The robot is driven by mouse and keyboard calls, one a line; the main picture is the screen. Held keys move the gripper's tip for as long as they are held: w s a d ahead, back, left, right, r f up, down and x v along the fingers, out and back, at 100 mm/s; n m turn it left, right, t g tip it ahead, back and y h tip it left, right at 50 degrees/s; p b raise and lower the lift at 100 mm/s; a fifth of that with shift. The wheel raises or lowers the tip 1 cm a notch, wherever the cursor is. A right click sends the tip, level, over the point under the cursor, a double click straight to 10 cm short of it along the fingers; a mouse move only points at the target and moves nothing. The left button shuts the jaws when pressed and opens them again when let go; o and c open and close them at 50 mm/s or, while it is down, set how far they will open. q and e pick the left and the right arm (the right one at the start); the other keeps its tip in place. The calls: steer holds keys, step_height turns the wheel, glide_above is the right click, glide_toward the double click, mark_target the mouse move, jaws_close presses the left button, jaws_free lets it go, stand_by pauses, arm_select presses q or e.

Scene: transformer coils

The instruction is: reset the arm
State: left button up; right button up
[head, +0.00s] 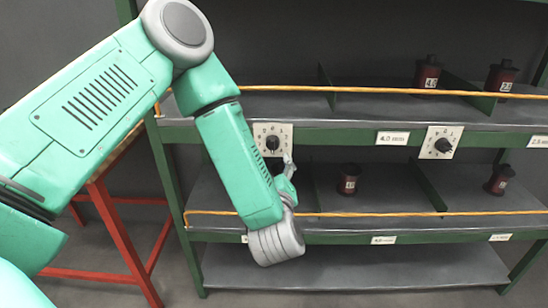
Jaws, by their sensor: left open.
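My left arm (237,160) comes in from the left and bends down across the left part of the shelf rack. My left gripper (287,168) shows small and partly hidden behind the wrist, open, just below the left dial plate (272,139). No coil shows in it. Whether it touches the rack I cannot tell. My right gripper is not in view.
Dark red coils stand on the upper shelf (428,76) (502,78) and the lower shelf (349,182) (500,181). A second dial plate (440,142) is on the green rack. Yellow cords (400,92) run along the shelf fronts. A red stand (118,235) is at left.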

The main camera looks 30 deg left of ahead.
arm_select(q)
steer(key=shift+v, duration=0.9)
